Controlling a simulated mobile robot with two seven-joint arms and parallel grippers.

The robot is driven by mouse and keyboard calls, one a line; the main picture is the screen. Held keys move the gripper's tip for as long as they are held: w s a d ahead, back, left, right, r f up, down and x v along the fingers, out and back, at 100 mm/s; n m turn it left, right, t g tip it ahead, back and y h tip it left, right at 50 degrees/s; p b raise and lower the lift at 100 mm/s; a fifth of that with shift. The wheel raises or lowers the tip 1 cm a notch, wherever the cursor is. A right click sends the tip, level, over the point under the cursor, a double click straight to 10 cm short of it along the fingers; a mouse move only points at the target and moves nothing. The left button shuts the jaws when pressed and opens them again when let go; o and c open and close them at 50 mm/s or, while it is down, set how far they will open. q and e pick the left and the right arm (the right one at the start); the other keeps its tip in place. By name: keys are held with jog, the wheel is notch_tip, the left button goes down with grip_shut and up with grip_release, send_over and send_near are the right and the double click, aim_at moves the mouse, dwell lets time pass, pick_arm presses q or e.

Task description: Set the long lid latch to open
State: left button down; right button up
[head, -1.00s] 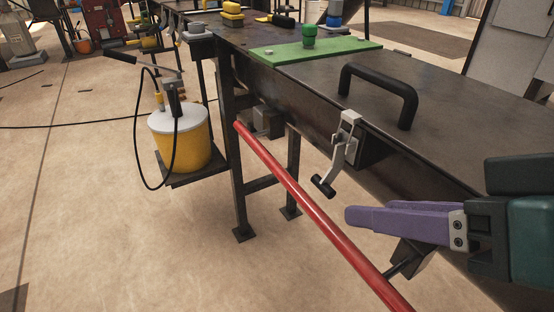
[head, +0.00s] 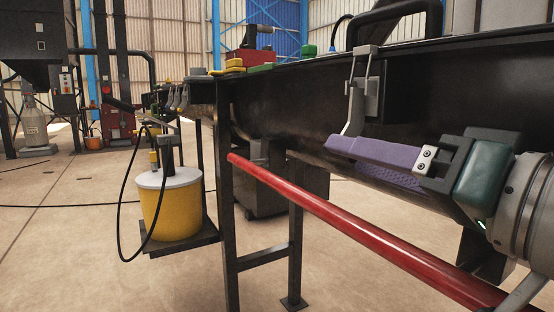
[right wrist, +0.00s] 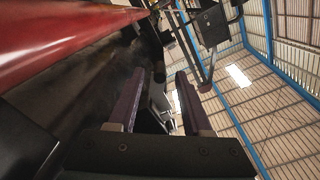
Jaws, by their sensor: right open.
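The long lid latch (head: 357,95) is a grey metal lever on the dark side wall of the press, below the lid edge. It hangs downward, and its lower end is hidden behind my right gripper's finger. My right gripper (head: 342,158), with purple fingers, is open at the latch's lower end. In the right wrist view, the two fingers of the gripper (right wrist: 160,85) stand apart, with a dark rounded end and greyish parts showing in the gap. I cannot tell whether a finger touches the latch. My left gripper is not in view.
A black lid handle (head: 398,18) stands above the latch. A red bar (head: 340,222) runs slanting below my right gripper, close to it. A yellow bucket (head: 170,212) stands on a side shelf at the left. The floor between is open.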

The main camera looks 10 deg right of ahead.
jog(key=b+x, duration=0.1)
jog(key=x, duration=0.6)
jog(key=shift+f+b, duration=0.1)
jog(key=shift+b, duration=0.25)
jog(key=shift+c, duration=0.4)
grip_shut()
dwell(0.6)
